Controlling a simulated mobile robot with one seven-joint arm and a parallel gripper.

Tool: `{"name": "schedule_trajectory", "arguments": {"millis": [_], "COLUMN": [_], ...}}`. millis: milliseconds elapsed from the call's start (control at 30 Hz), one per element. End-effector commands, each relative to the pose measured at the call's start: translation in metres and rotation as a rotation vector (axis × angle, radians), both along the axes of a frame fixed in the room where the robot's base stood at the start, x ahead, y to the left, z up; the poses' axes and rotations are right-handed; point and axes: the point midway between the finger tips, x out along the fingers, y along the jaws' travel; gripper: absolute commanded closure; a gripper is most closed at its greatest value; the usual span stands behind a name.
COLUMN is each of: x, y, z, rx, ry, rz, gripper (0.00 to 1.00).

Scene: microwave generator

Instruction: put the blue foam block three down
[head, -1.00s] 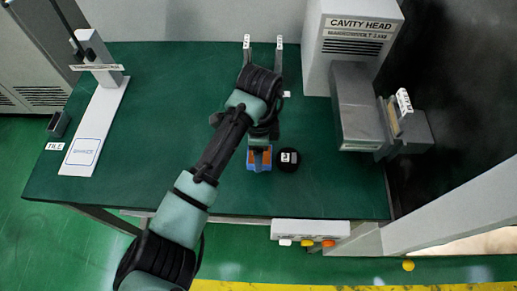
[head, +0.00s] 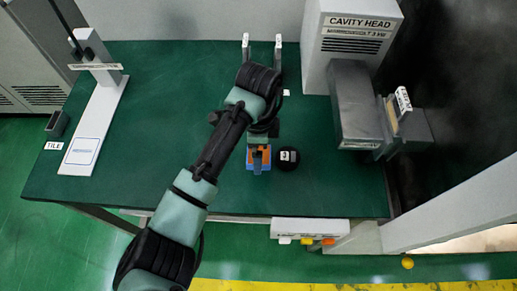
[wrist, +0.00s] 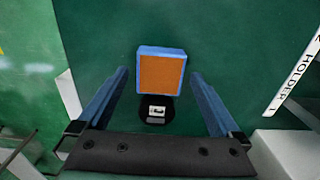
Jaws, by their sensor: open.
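A block with blue sides and an orange face (wrist: 161,72) lies on the green bench and shows in the wrist view between and beyond my fingers. In the head view the block (head: 250,164) is partly hidden under my gripper. My gripper (wrist: 159,75) is open, with one blue finger on each side of the block and clear gaps to both. I cannot tell how far the fingertips are above the bench. No number shows on the block.
A black round object with a white label (head: 288,158) sits close beside the block. Two grey prongs (head: 246,47) stand at the bench's back. The cavity head (head: 352,40) and a grey fixture (head: 365,110) are at the right. The green bench (head: 160,130) is clear at left centre.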

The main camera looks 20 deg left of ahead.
Motion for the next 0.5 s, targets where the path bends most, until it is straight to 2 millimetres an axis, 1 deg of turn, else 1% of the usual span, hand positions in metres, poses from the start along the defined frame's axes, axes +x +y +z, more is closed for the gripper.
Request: {"name": "schedule_trajectory", "arguments": {"millis": [300, 500], "x": [0.001, 0.001], "y": [0.0, 0.001], "z": [0.067, 0.104], "rx": [0.001, 0.004], "ry": [-0.005, -0.003], "rz": [-0.002, 0.0], "gripper": [0.0, 0.0]}}
